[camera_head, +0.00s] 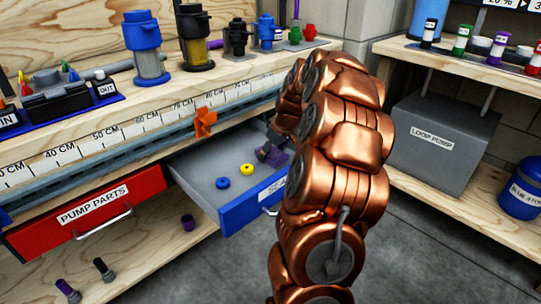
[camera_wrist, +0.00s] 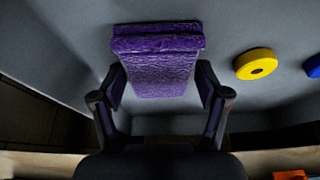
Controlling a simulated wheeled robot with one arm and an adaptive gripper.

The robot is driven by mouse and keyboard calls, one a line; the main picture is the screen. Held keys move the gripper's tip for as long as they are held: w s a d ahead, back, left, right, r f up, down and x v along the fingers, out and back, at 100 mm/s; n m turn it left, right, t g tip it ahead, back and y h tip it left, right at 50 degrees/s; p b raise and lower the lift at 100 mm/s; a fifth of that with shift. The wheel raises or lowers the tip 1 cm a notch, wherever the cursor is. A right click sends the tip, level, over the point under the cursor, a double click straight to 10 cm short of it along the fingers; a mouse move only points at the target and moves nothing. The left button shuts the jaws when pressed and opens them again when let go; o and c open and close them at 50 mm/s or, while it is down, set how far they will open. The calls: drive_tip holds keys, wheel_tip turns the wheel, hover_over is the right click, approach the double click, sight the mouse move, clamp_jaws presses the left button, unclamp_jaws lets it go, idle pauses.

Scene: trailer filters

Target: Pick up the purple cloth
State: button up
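The purple cloth (camera_wrist: 155,68) is a folded, textured block in the grey-floored open drawer. It also shows as a small purple patch in the head view (camera_head: 278,160), partly hidden behind my gripper and arm. My gripper (camera_wrist: 160,85) is down inside the drawer. Its two dark fingers are spread wide, one on each side of the cloth. The fingertips lie close beside the cloth's sides; I cannot tell whether they touch it. The gripper also shows small and dark in the head view (camera_head: 269,153).
A yellow ring (camera_head: 246,169) and a blue ring (camera_head: 222,183) lie in the drawer, left of the cloth in the head view. The blue drawer front (camera_head: 250,209) stands pulled out. An orange valve-like part (camera_head: 205,122) sits above on the bench edge.

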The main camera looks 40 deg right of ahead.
sight(272, 152)
drive_tip(key=c, duration=0.6)
wheel_tip(272, 152, up, 11)
drive_tip(key=p, duration=0.3)
drive_tip(key=shift+f, duration=0.2)
